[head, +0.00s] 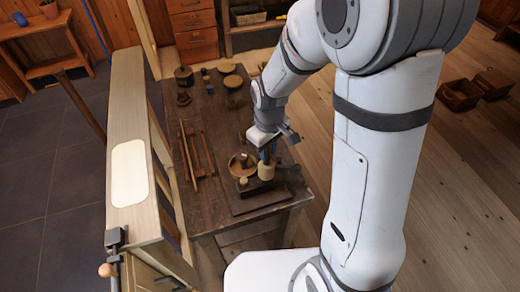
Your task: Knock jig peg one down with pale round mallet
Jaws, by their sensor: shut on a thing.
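My gripper (267,148) is above the near part of the dark workbench, shut on the pale round mallet (266,171). The mallet hangs below the jaws with its pale round head down. Its handle is mostly hidden by the gripper. The dark jig (262,203) lies on the near end of the bench, below and around the mallet head. A small pale peg-like piece (243,182) shows at its left, apart from the mallet head. I cannot tell which peg is peg one, or whether the mallet touches the jig.
A round wooden bowl (238,162) sits just left of the mallet. A slatted wooden rack (196,152) lies along the bench's left side. Several turned pieces and discs, including one disc (233,82), stand at the far end. A pale beam (130,90) runs left of the bench (215,190).

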